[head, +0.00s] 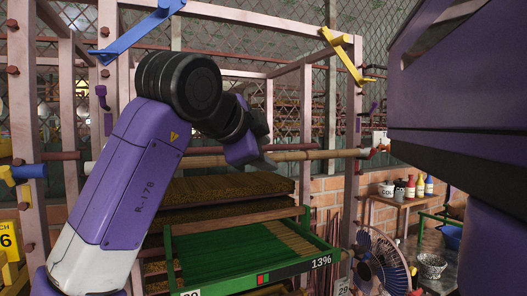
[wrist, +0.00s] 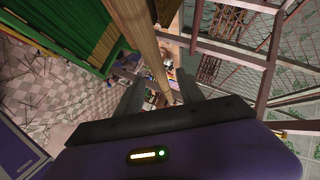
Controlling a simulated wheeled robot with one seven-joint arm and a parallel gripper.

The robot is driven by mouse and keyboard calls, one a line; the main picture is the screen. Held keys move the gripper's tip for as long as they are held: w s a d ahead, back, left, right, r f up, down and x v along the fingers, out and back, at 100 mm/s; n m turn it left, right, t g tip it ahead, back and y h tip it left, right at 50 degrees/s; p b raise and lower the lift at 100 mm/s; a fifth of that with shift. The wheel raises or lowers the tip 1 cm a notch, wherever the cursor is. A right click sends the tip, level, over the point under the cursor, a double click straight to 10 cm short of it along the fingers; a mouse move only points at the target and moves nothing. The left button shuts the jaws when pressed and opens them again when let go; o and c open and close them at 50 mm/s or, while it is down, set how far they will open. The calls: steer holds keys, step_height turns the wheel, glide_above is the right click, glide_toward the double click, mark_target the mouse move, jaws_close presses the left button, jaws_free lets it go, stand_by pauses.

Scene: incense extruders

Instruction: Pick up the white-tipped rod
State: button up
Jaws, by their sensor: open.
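A long tan rod (head: 318,154) lies level across the rack in the head view, and part of it is hidden behind my arm. In the wrist view the rod (wrist: 148,45) runs from the top edge down into the space between the fingers of my gripper (wrist: 160,92). The fingers are apart, one on each side of the rod's line, and not closed on it.
Pink rack posts (head: 305,120) frame the rod. Below it are brown-filled trays (head: 285,215) and a green tray (head: 215,262) with a "13%" display. A purple fan (head: 382,262) and a bottle shelf (head: 403,201) stand at right. Blue (head: 135,33) and yellow (head: 347,57) levers are above.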

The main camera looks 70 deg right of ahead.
steer(key=shift+x, duration=0.85)
steer(key=shift+c, duration=0.3)
jaws_close()
stand_by(0.5)
